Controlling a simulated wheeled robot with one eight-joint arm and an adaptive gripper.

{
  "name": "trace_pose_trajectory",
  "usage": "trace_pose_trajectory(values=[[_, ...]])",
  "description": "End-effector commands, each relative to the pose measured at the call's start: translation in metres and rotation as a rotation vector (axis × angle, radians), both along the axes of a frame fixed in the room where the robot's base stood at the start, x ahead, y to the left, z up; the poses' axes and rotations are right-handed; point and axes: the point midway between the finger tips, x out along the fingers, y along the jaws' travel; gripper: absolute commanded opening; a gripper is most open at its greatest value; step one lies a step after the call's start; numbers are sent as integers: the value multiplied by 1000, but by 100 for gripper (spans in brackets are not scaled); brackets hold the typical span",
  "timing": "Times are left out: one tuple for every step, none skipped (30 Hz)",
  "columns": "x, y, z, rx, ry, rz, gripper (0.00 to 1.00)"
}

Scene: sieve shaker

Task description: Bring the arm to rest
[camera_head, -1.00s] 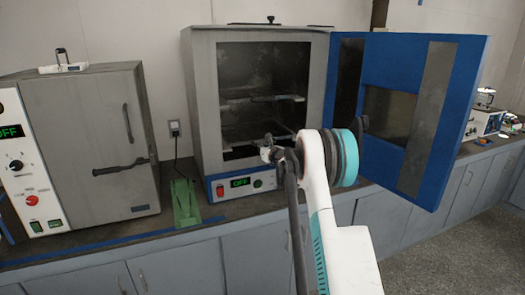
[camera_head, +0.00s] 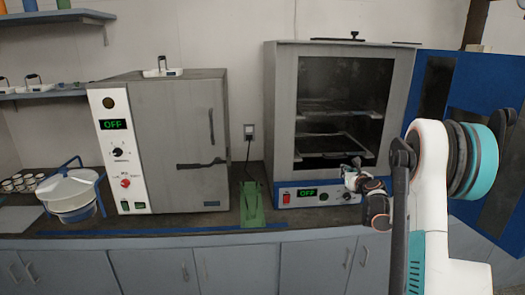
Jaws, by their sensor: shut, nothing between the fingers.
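My arm (camera_head: 428,190), white with a teal band, rises at the right of the picture. Its end reaches toward the open oven. My gripper (camera_head: 351,173) is small in the view, in front of the oven's lower front near its control panel. It is shut and holds nothing. Its fingertips are hard to make out against the oven, and I cannot tell how far from the oven they are.
The grey oven (camera_head: 279,120) has its blue door (camera_head: 470,85) swung open behind my arm. A closed oven (camera_head: 180,115) stands to the left. A green stand (camera_head: 252,205) lies between them. A white lidded pot (camera_head: 68,190) is at the far left of the bench.

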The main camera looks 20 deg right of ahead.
Motion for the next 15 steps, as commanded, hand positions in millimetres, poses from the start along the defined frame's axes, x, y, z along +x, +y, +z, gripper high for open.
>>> trace_pose_trajectory(values=[[0, 0, 0, -1, 0, 0, 0], [0, 1, 1, -4, 2, 3, 0], [1, 5, 3, -14, 7, 11, 0], [2, 10, 5, -27, 14, 22, 0], [3, 17, 8, -46, 24, 38, 0], [5, 31, 14, -82, 43, 68, 0], [5, 43, 19, -116, 61, 95, 0], [6, 56, 25, -157, 80, 127, 0], [7, 78, 33, -222, 109, 178, 0], [6, 95, 40, -274, 133, 221, 0], [5, 114, 46, -332, 157, 267, 0], [2, 138, 54, -411, 186, 329, 0], [-1, 156, 60, -469, 208, 378, 0], [-5, 174, 66, -528, 228, 425, 0], [-11, 196, 72, -605, 252, 489, 0]])
